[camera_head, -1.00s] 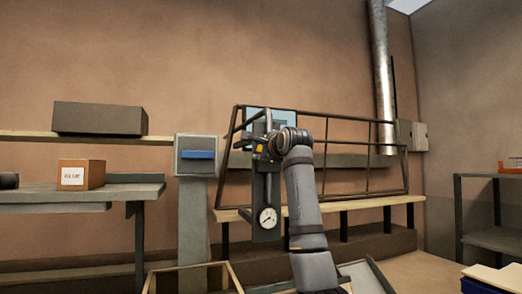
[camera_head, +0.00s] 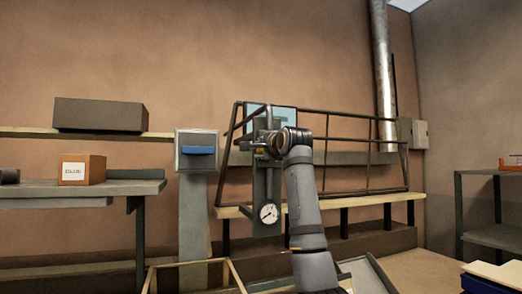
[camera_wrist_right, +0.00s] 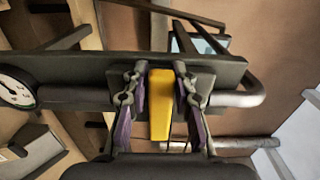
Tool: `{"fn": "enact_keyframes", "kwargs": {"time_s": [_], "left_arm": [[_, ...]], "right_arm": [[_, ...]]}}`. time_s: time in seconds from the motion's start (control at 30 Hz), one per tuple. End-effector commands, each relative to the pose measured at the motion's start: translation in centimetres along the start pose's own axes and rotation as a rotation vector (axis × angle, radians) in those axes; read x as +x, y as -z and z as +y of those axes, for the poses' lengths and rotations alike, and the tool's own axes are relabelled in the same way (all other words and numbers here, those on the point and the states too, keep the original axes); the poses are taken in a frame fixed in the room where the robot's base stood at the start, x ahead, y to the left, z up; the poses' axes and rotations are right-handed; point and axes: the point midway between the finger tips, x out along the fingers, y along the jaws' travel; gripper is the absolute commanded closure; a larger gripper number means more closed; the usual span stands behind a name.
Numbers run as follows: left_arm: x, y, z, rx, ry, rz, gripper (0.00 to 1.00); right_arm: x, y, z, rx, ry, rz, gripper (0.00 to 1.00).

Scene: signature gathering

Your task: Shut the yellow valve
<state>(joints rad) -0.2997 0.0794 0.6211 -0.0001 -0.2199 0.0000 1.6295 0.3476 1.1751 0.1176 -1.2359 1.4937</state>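The yellow valve handle (camera_wrist_right: 161,104) shows in the right wrist view as a flat bar lying across a grey pipe (camera_wrist_right: 75,98) on a dark panel. My right gripper (camera_wrist_right: 161,82) has its two fingers, with purple inner pads, on either side of the handle. Narrow gaps seem to show between pads and handle, so it looks open around it. In the head view, my right gripper (camera_head: 262,147) is at the upright pipe panel, and its arm hides most of the valve. My left gripper is not in view.
A round gauge (camera_head: 269,213) sits low on the panel, below my right gripper. A dark metal frame (camera_head: 365,152) stands close to the right. A cardboard box (camera_head: 82,170) sits on the left bench.

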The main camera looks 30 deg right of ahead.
Motion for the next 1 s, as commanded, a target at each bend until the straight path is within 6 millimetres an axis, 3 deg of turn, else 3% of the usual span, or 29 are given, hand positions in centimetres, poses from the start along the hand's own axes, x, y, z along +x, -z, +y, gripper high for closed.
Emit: {"fn": "enact_keyframes", "kwargs": {"time_s": [0.13, 0.5, 1.0], "left_arm": [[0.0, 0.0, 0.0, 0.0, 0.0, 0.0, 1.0], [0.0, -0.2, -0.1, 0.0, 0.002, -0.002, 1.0], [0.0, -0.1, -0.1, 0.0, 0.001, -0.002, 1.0]], "right_arm": [[0.0, 0.0, 0.1, 0.001, -0.001, 0.0, 0.53], [-0.7, 0.0, -0.1, 0.002, 0.002, 0.001, 0.53], [-10.9, 0.0, 0.0, 0.002, 0.001, 0.001, 0.53]]}}
